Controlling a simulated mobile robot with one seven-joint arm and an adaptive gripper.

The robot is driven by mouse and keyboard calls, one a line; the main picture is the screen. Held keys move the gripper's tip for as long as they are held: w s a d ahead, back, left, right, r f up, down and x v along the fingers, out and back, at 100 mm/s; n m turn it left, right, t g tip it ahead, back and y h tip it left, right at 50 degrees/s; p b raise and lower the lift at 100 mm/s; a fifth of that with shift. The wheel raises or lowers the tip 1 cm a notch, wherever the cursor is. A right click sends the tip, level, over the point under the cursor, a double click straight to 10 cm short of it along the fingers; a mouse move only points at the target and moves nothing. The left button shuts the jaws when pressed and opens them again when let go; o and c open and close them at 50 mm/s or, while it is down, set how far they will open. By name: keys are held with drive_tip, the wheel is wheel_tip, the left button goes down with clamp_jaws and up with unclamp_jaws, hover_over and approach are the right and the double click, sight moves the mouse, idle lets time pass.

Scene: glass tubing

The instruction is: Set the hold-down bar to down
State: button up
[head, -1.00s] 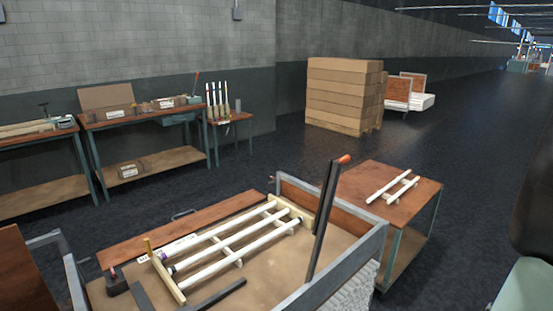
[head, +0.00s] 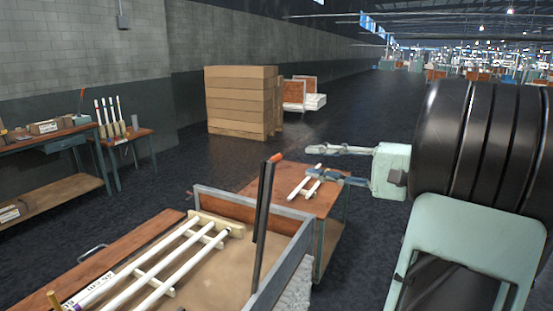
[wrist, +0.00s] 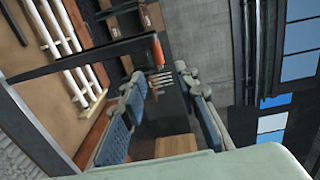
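The hold-down bar (head: 263,225) is a dark bar with an orange-red tip, standing up steeply at the near right side of the open-topped crate (head: 290,262). In the wrist view the bar (wrist: 85,61) runs across the upper left, its orange tip beyond my fingers. White glass tubes (head: 172,272) lie on pale wooden supports in the crate. My gripper (head: 312,160) is open and empty, to the right of the bar's top and apart from it. Its two blue-padded fingers also show spread in the wrist view (wrist: 160,78).
A small wooden-topped table (head: 262,190) with white rods stands behind the crate. A box stack (head: 240,100) stands further back. A workbench (head: 40,143) and a small stand with upright tubes (head: 115,140) are along the left wall.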

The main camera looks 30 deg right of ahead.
sight(281, 158)
drive_tip(key=p+x, duration=0.1)
drive_tip(key=x, duration=0.9)
drive_tip(key=shift+f, duration=0.15)
clamp_jaws()
